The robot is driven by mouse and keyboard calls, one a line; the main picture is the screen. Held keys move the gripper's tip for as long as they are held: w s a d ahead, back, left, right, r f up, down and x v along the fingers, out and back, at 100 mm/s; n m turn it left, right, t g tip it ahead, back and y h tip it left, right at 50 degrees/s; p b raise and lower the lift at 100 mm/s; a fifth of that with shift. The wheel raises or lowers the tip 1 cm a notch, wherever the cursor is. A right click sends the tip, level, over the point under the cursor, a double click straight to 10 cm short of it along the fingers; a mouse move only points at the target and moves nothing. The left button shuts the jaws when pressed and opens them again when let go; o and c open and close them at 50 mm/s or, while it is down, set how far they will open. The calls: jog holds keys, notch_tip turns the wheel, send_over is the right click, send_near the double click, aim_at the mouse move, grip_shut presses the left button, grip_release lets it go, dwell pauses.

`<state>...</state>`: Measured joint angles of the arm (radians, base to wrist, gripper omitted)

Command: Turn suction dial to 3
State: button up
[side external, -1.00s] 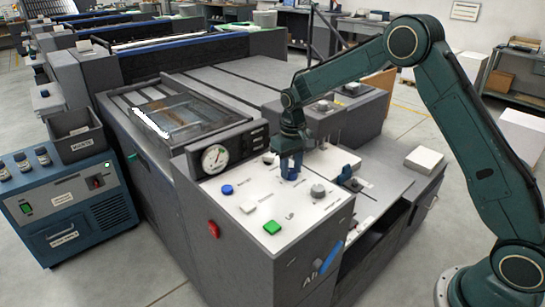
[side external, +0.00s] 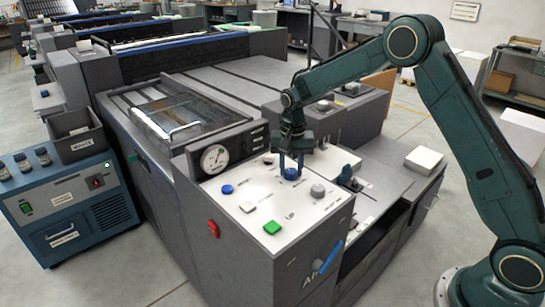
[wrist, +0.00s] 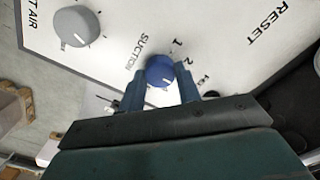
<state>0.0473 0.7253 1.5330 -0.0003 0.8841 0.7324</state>
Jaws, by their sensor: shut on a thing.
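The suction dial is a round blue knob (side external: 291,174) on the white control panel. In the wrist view the same knob (wrist: 160,70) sits beside the printed word SUCTION, with the numerals 1 and 2 to its right. A short white mark shows on the knob's lower part, pointing toward my gripper's base; I cannot read a numeral there. My gripper (side external: 291,170) is above the panel, its two blue fingers on opposite sides of the knob and shut on it. My gripper also shows in the wrist view (wrist: 160,90).
A grey knob (side external: 318,191) stands close in front of the dial. A blue button (side external: 227,190), a white button (side external: 247,207) and a green button (side external: 272,227) are on the panel. A pressure gauge (side external: 214,158) stands at its back left.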

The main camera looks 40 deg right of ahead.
aim_at(291, 170)
jog(key=shift+r, duration=0.1)
jog(key=o, duration=1)
notch_tip(291, 170, up, 14)
jog(key=shift+f, duration=0.1)
dwell(0.4)
